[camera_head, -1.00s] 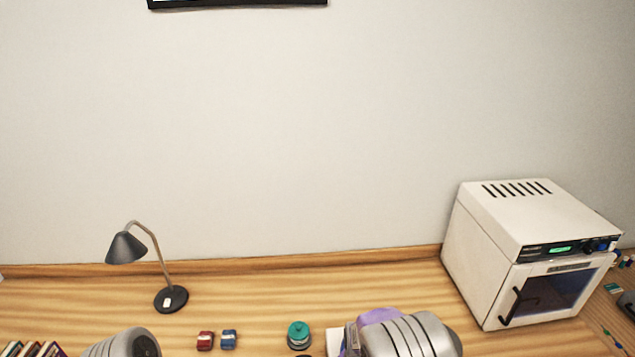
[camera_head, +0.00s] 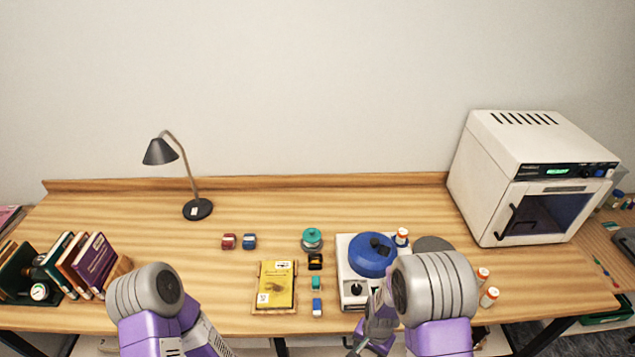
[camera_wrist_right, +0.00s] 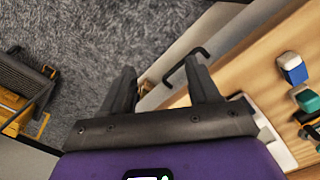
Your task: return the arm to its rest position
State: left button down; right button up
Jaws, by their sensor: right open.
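My right arm (camera_head: 436,290) comes in at the bottom right of the head view, in front of the desk. Its gripper shows in the wrist view (camera_wrist_right: 160,80) with two dark fingers apart and nothing between them. It hangs over grey carpet beside the desk's front edge. My left arm (camera_head: 146,295) is at the bottom left of the head view; its gripper is not visible. The wooden desk (camera_head: 300,205) bears a white device with a blue round lid (camera_head: 371,255), partly hidden by my right arm.
A yellow book (camera_head: 276,285) lies centrally on the desk, beside several small blocks and a teal-topped item (camera_head: 312,238). A lamp (camera_head: 198,208) and books (camera_head: 95,262) stand left. A white oven (camera_head: 515,165) stands right. Capped bottles (camera_head: 489,297) are near the right arm.

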jog(key=s+a+f+n+y+b, duration=0.2)
jog(key=s+f+b, duration=0.3)
jog(key=f, duration=0.4)
jog(key=s+a+f+n+t+y+b, duration=0.1)
jog(key=s+a+f+n+b, duration=0.1)
jog(key=s+f+b, duration=0.3)
notch_tip(320, 180, down, 4)
jog(key=shift+s+r+y, duration=0.1)
jog(key=shift+s+y, duration=0.3)
jog(key=shift+s, duration=0.8)
jog(key=shift+a, duration=0.1)
jog(key=shift+c, duration=0.2)
